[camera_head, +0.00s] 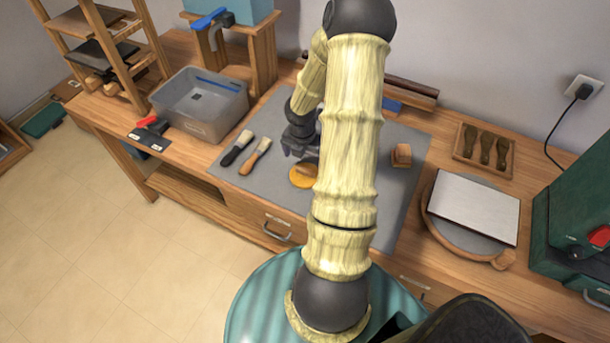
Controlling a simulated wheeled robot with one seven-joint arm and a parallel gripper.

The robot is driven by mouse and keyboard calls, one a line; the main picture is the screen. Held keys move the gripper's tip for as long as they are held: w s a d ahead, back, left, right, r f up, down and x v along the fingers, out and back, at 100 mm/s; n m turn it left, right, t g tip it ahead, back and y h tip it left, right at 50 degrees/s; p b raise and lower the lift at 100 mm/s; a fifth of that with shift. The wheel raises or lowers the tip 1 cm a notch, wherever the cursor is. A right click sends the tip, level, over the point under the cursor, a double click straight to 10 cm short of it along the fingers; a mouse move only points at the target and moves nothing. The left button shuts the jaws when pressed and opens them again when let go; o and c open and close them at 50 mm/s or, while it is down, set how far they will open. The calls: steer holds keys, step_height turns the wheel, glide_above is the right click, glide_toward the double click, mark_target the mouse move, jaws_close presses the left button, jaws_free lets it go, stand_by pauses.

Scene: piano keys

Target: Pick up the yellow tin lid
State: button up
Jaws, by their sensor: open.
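The yellow tin lid (302,176) lies flat on the grey mat (390,226), near the mat's front edge. It is a small round disc, and its right side is partly hidden by my arm. My gripper (300,156) is just above and behind the lid in the picture, pointing down. It is open and holds nothing that I can see. My arm covers part of the fingers' surroundings, so I cannot tell the exact gap between fingers and lid.
Two brushes (256,157) lie left of the lid. A small wooden block (401,155) stands right of my arm. A grey plastic bin (201,122) is at the left, and a round board with a white plate (474,208) is at the right. The mat between brushes and lid is clear.

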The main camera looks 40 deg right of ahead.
mark_target(305, 169)
steer(key=shift+f, duration=0.65)
steer(key=shift+w+f+b, duration=0.1)
steer(key=shift+f+b, duration=0.55)
steer(key=shift+f, duration=2)
steer(key=c, duration=0.7)
steer(key=shift+r, duration=0.2)
